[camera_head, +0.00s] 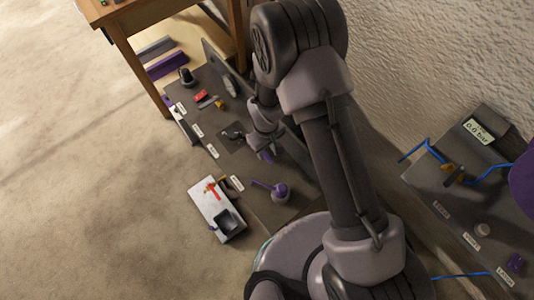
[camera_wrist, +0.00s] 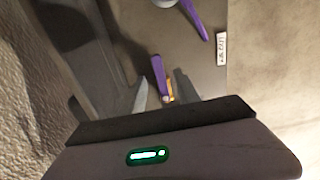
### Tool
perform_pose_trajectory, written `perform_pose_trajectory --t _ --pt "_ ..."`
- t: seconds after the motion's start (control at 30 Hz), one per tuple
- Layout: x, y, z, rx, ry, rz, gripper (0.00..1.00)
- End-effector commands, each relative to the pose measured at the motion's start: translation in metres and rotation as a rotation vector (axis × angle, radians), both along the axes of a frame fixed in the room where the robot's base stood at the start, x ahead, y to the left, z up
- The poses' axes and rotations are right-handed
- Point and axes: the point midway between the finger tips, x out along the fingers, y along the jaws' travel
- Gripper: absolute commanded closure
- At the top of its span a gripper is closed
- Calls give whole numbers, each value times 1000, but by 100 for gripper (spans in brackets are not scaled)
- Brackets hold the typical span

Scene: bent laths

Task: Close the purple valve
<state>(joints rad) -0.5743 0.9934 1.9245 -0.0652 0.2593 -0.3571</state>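A purple lever with a small brass-coloured part (camera_wrist: 160,75) lies between my fingertips in the wrist view. It looks like a valve handle, but I cannot tell for sure. In the head view a bit of purple (camera_head: 268,155) shows at the end of my gripper (camera_head: 262,148). In the wrist view my gripper (camera_wrist: 162,88) is open, with a narrow gap on each side of the lever. A second purple part, a round body with a long thin handle (camera_head: 280,190), stands on the dark panel nearer my base; a tapered purple handle (camera_wrist: 194,16) shows at the top of the wrist view.
The dark panel (camera_head: 258,205) carries several labelled fixtures. A white plate with a black box (camera_head: 229,221) lies at its front. A wooden table (camera_head: 135,60) stands behind. The rough wall is close to my arm.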

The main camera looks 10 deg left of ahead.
Motion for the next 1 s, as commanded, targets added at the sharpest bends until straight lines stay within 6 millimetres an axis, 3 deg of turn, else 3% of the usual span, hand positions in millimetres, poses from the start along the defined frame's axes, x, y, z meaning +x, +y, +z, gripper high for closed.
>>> perform_pose_trajectory --t 0.03,0.2,0.5,0.53,0.7,0.73,1.0 --pt "0 0 -13 -1 1 0 62" --pt "0 0 -31 0 0 -2 62" --pt "0 0 -34 1 -1 -2 62" --pt "0 0 -34 1 -1 -2 64" --pt "0 0 -34 1 -1 -2 97" --pt "0 0 -34 1 -1 -2 100" --pt "0 0 -34 1 -1 -2 100"
